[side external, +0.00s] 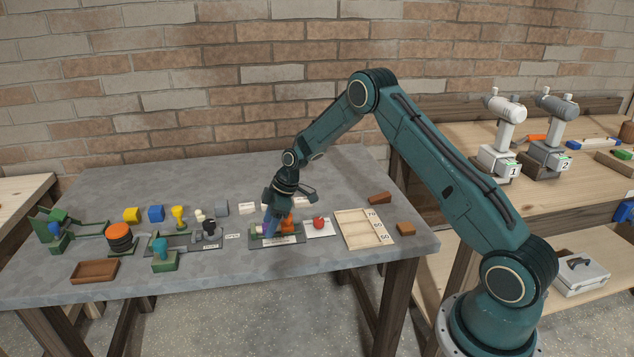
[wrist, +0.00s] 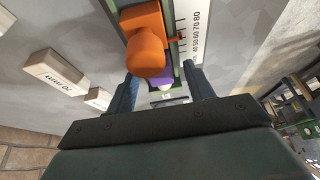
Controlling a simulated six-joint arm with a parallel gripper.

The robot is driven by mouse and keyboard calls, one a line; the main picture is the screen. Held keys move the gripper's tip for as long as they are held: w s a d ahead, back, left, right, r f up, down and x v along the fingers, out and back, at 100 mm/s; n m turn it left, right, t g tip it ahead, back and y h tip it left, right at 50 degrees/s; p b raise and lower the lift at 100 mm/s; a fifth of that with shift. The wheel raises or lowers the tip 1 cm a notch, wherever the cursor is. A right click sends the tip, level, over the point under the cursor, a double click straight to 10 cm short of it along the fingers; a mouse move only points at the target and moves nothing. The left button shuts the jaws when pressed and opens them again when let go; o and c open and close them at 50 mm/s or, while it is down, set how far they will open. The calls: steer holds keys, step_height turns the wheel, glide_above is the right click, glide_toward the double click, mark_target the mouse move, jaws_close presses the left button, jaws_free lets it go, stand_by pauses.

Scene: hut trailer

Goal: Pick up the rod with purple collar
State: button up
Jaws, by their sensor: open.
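The rod with the purple collar (wrist: 159,77) shows only in part in the wrist view, with a pale end, lying in a green-edged fixture below an orange block. My gripper (wrist: 160,80) is open, its two dark blue fingers on either side of the purple collar. I cannot tell whether they touch it. In the side view my gripper (side external: 269,226) points down over the fixture with the orange part (side external: 287,222). The rod is mostly hidden there by the fingers.
A numbered scale (wrist: 196,32) runs along the fixture. White labelled blocks (wrist: 55,74) stand nearby. In the side view a red object on a white card (side external: 319,224) and a wooden tray (side external: 351,230) lie to the right. Several fixtures and coloured blocks (side external: 132,215) crowd the left.

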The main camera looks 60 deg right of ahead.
steer(key=c, duration=1.1)
steer(key=shift+r, duration=0.1)
steer(key=shift+c, duration=0.2)
step_height(320, 180, up, 20)
stand_by(0.4)
